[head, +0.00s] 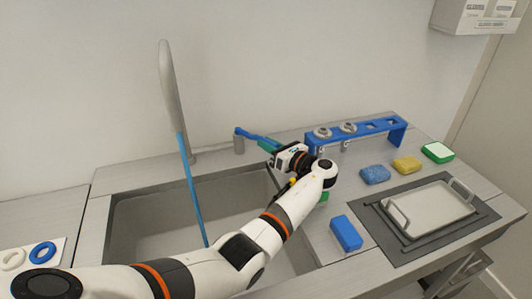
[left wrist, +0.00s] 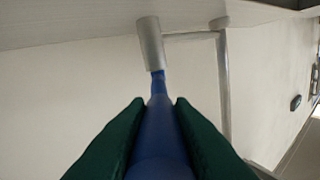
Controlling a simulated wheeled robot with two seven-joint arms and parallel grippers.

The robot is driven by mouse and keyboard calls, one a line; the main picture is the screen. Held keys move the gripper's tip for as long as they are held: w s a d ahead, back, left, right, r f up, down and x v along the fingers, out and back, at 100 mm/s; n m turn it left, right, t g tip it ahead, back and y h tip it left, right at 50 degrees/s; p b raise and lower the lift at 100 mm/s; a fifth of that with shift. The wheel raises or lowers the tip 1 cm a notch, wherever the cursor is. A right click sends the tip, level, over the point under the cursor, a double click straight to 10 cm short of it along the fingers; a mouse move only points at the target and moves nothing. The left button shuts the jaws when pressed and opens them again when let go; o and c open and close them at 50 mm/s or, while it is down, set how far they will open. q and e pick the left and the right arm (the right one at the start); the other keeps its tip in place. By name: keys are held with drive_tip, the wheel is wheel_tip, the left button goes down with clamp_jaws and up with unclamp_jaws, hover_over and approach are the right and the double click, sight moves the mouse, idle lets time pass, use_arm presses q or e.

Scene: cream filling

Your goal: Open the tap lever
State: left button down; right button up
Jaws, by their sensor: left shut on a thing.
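The blue tap lever (head: 250,135) sticks out to the right from a short grey cylinder (head: 239,147) behind the sink. My left gripper (head: 268,144) has its green fingers shut on the lever, toward its outer part. In the left wrist view the lever (left wrist: 157,88) runs between the two green fingers (left wrist: 158,104) up to the grey cylinder (left wrist: 151,45). The tall grey tap spout (head: 171,90) stands left of the lever, and a thin blue stream (head: 190,185) runs from it down into the sink. My right gripper is not in view.
The sink basin (head: 145,212) lies below my left arm. A blue rack (head: 375,133) stands right of the gripper. Blue (head: 375,175), yellow (head: 407,165) and green (head: 438,152) blocks, a blue box (head: 346,233) and a metal tray (head: 435,207) are on the right counter.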

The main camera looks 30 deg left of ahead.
use_arm(q)
drive_tip(key=shift+w+g, duration=0.2)
drive_tip(key=shift+g, duration=0.1)
drive_tip(key=c, duration=1.3)
unclamp_jaws()
drive_tip(key=shift+o, duration=0.2)
drive_tip(key=shift+r, duration=0.1)
wheel_tip(320, 180, up, 10)
drive_tip(key=shift+f, duration=0.1)
